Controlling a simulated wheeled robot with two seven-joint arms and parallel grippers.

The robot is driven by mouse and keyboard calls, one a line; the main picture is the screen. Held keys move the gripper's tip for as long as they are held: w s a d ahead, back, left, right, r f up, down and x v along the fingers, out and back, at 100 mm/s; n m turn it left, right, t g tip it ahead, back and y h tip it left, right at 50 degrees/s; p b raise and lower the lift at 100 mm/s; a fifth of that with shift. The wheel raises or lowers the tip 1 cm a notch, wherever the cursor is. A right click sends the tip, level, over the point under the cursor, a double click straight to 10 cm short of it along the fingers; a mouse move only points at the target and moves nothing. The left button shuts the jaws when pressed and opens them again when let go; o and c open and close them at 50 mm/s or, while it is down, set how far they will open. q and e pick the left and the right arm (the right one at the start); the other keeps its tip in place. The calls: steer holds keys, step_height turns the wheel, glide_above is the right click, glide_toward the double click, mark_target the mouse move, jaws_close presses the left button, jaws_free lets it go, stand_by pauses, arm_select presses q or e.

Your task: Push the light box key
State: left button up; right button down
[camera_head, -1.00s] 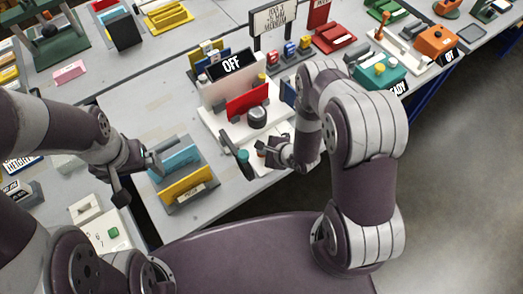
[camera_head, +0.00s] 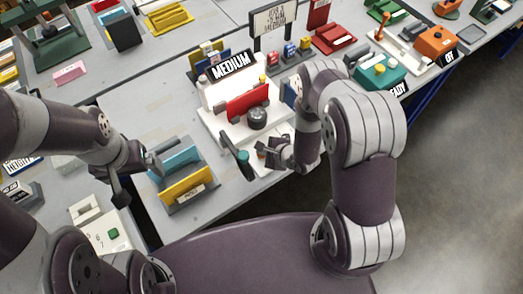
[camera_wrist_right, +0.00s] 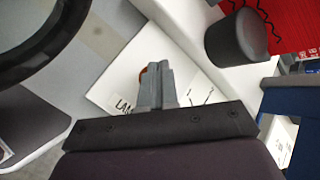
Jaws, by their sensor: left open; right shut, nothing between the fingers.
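A white machine (camera_head: 212,98) stands in the middle of the bench, with a red panel, a dark knob (camera_head: 257,118) and a sign (camera_head: 230,66) that reads MEDIUM. In front of it lies a small white plate, whose label in the right wrist view (camera_wrist_right: 123,104) starts with "LA". An orange-red key (camera_wrist_right: 143,74) shows partly behind my right gripper (camera_wrist_right: 152,68). That gripper is shut, with its tips at the key; the contact itself is hidden. My left gripper (camera_head: 152,160) is open and empty beside a rack of blue and yellow panels.
The panel rack (camera_head: 186,185) stands left of the machine. Bare bench (camera_head: 130,105) lies left of the machine.

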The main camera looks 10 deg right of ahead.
steer(key=shift+r, duration=0.1)
step_height(320, 180, up, 6)
steer(key=p, duration=0.5)
steer(key=shift+p, duration=0.35)
